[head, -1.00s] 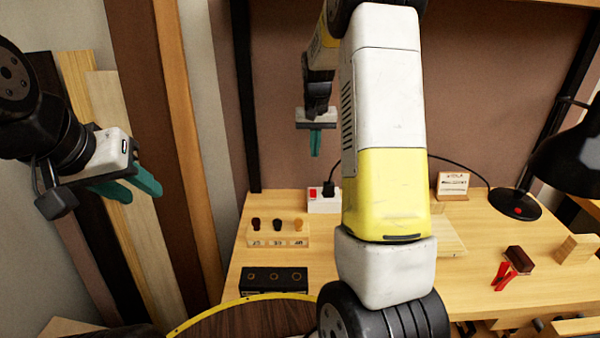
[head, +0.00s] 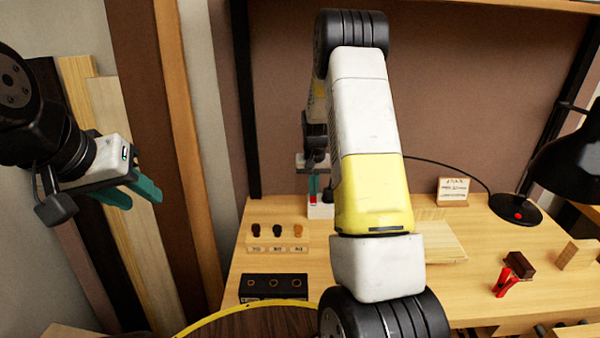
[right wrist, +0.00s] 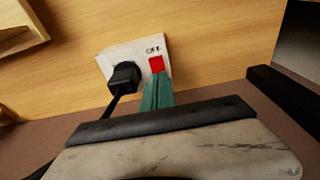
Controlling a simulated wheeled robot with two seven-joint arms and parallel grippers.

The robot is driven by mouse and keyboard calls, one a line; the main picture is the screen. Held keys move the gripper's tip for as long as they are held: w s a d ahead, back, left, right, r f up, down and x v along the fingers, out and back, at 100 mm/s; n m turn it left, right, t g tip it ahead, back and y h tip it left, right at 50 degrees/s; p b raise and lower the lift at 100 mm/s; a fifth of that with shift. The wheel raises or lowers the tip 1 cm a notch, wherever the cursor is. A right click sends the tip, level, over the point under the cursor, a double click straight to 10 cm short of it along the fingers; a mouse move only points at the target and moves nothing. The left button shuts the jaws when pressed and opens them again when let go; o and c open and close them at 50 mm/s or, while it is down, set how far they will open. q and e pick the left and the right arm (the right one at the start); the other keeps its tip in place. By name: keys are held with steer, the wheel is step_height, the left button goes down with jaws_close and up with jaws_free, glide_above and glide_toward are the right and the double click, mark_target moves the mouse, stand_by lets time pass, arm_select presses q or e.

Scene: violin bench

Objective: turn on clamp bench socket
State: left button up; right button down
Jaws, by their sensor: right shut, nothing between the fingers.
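The white bench socket (head: 320,210) stands at the back of the bench, partly hidden by my right arm. In the right wrist view the socket (right wrist: 143,52) shows a red switch (right wrist: 156,64) with "OFF" printed beside it and a black plug (right wrist: 124,77) in it. My right gripper (head: 313,190) is shut and empty, its green fingertips at the switch. In the right wrist view the fingertips (right wrist: 157,82) overlap the edge of the red switch; I cannot tell if they touch. My left gripper (head: 130,195) hangs at the left, away from the bench, its green fingers apart.
A wooden block with several pegs (head: 277,246) and a black block with holes (head: 273,286) lie at the bench's left. A black lamp (head: 565,150), a small card (head: 453,191) and a red clamp (head: 506,281) are at the right. A cord runs behind my right arm.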

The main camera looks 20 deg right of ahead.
steer(key=shift+f, duration=0.1)
steer(key=shift+f, duration=0.25)
stand_by(0.3)
steer(key=shift+s, duration=0.15)
steer(key=shift+s+a+r, duration=0.15)
steer(key=shift+s+a, duration=0.05)
steer(key=shift+s, duration=0.4)
